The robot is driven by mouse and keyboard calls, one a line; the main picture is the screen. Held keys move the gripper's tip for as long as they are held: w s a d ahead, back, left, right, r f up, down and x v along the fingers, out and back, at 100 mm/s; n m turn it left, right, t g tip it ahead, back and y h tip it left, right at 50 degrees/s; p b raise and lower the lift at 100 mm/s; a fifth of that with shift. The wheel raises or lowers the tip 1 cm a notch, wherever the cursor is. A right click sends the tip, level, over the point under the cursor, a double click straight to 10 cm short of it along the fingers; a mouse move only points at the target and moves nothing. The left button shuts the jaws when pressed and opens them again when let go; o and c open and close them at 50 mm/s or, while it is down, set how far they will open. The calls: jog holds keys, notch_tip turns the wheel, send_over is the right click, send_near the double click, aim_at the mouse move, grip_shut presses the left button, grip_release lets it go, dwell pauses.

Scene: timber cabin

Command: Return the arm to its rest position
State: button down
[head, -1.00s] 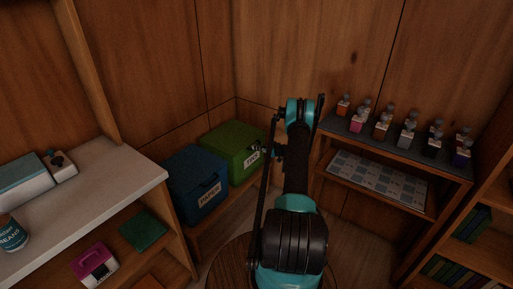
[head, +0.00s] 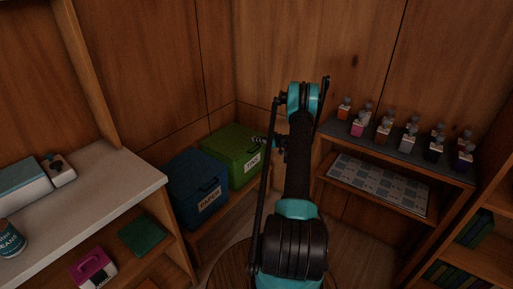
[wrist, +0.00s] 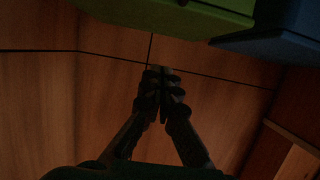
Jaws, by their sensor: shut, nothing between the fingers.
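My arm (head: 298,160) stands raised in the middle of the head view, its upper end in front of the wood wall. My gripper (wrist: 160,72) is shut and empty in the wrist view, its dark fingertips together. In the head view a small dark part of the gripper (head: 259,139) shows left of the arm, in front of the green bin (head: 228,143). Part of the gripper is hidden behind the arm there.
A blue labelled bin (head: 197,180) stands beside the green one on a low wood shelf. A pale counter (head: 95,190) is at left. A shelf (head: 340,133) with several small bottles is at right, and a bookcase (head: 490,255) stands at the right edge.

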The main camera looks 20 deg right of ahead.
jog(key=s+a+r+m+g+h, duration=0.1)
jog(key=s+a+r+g, duration=0.2)
jog(key=s+a+r, duration=0.6)
jog(key=s+a+r+m+g+h, duration=0.2)
jog(key=s+a+r, duration=0.6)
jog(key=s, duration=0.3)
jog(key=s+f+m+g+h, duration=0.1)
jog(key=s+m+h, duration=0.3)
jog(key=s, duration=2.8)
jog(key=shift+s+a+f+g+h, duration=0.25)
jog(key=shift+a+g+h, duration=0.1)
jog(key=shift+g+h, duration=0.45)
